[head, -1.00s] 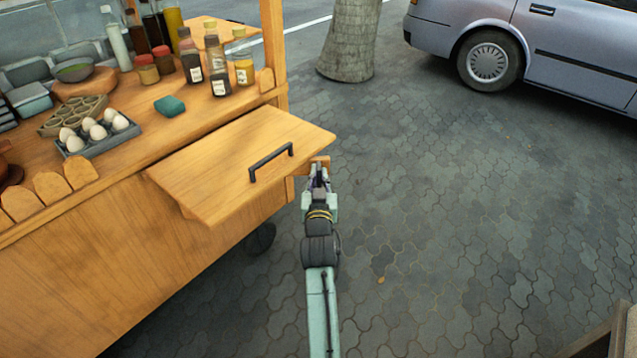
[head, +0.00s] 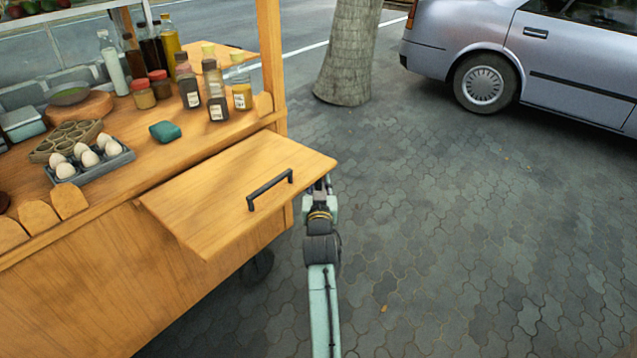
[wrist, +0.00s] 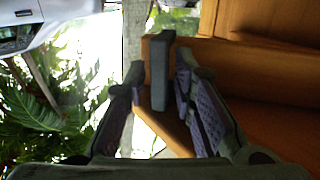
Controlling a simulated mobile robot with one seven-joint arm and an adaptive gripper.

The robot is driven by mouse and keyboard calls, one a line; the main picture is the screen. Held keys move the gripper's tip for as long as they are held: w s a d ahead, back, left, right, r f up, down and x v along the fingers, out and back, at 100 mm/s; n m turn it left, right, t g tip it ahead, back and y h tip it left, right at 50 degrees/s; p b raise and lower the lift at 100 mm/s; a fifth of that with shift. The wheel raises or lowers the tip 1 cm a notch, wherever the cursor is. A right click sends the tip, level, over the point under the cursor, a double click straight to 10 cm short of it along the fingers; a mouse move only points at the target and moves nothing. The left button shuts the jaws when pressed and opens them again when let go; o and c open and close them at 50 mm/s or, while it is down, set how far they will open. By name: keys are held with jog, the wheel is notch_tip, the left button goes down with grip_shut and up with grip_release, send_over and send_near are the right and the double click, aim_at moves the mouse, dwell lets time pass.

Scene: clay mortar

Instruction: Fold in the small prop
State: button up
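The wooden flap (head: 215,215) with a dark handle (head: 270,189) sticks out from the cart's side. In the wrist view a small wooden prop (wrist: 153,50), with a dark grey pad or grip (wrist: 159,78) on it, is at the fingers. The flap hides the prop in the head view. My gripper (head: 322,184) is at the flap's right edge, partly hidden by it. In the wrist view my gripper (wrist: 158,72) has its fingers apart, one on each side of the grey piece. The right finger is close to it; a gap shows at the left. Contact is unclear.
The cart counter (head: 150,175) holds an egg tray (head: 92,163), a teal sponge (head: 165,131) and several bottles. A post (head: 271,60) rises at the counter's corner. A tree trunk (head: 349,50) and a car (head: 520,60) stand behind. The pavement (head: 460,210) at right is clear.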

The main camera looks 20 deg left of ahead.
jog(key=shift+o, duration=0.6)
jog(key=v, duration=1.2)
jog(key=shift+c, duration=0.4)
